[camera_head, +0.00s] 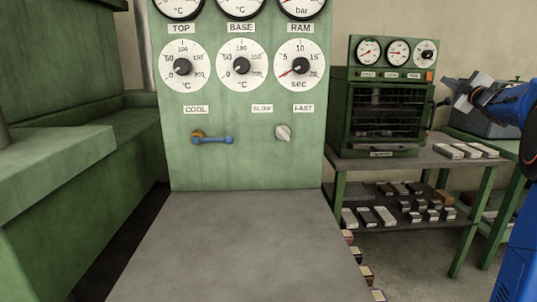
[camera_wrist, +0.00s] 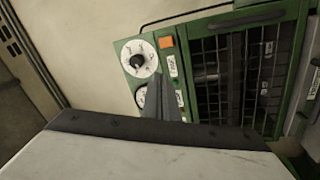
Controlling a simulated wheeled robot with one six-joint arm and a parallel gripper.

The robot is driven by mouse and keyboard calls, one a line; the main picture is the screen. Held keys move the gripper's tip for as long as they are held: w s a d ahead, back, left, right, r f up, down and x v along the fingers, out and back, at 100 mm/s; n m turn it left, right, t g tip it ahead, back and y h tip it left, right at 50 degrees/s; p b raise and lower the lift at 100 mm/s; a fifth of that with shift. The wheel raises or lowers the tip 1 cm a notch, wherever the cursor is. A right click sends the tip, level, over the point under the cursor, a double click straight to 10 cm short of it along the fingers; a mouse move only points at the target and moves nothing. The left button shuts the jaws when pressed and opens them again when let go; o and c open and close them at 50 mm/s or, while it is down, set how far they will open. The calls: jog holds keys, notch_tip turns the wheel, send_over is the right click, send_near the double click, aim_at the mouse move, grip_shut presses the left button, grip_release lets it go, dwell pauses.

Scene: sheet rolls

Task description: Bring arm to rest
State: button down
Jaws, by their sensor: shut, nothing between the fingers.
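My blue arm (camera_head: 512,110) comes in at the right edge of the head view, raised in front of the back right area. My gripper (camera_head: 452,88) is at its end, pointing left, near the right side of the green oven. In the wrist view, the narrow grey fingers (camera_wrist: 168,98) are shut together with nothing between them. They overlap the oven's dial panel (camera_wrist: 142,58) in the picture, and I cannot tell the gap between them.
The green oven (camera_head: 380,110) stands on a table (camera_head: 435,155) with several small blocks on it and on its lower shelf (camera_head: 400,222). A green control panel (camera_head: 240,140) stands behind a clear grey surface (camera_head: 240,240). A large green machine (camera_head: 60,140) is at left.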

jog(key=s+a+f+m+g+h, duration=0.25)
jog(key=s+a+m, duration=0.25)
jog(key=s+a, duration=0.25)
jog(key=s+a+f+m+g+h, duration=0.2)
jog(key=s+a+f+m+h, duration=0.25)
jog(key=s+a, duration=0.3)
jog(key=s+a+f+m+g+y, duration=0.1)
jog(key=s+a+f+g+y, duration=0.1)
jog(key=s+a+f, duration=0.5)
jog(key=s+a+f+m+g+y, duration=0.2)
jog(key=s+a+f+g, duration=0.3)
jog(key=s+f, duration=1)
jog(key=s+a+f+m+g+y, duration=0.1)
jog(key=s+a+f+g, duration=0.3)
jog(key=s+a+f, duration=0.6)
jog(key=s+f+y, duration=0.1)
jog(key=s+f, duration=0.1)
jog(key=s, duration=0.7)
jog(key=shift+s+a, duration=0.25)
jog(key=shift+s, duration=0.1)
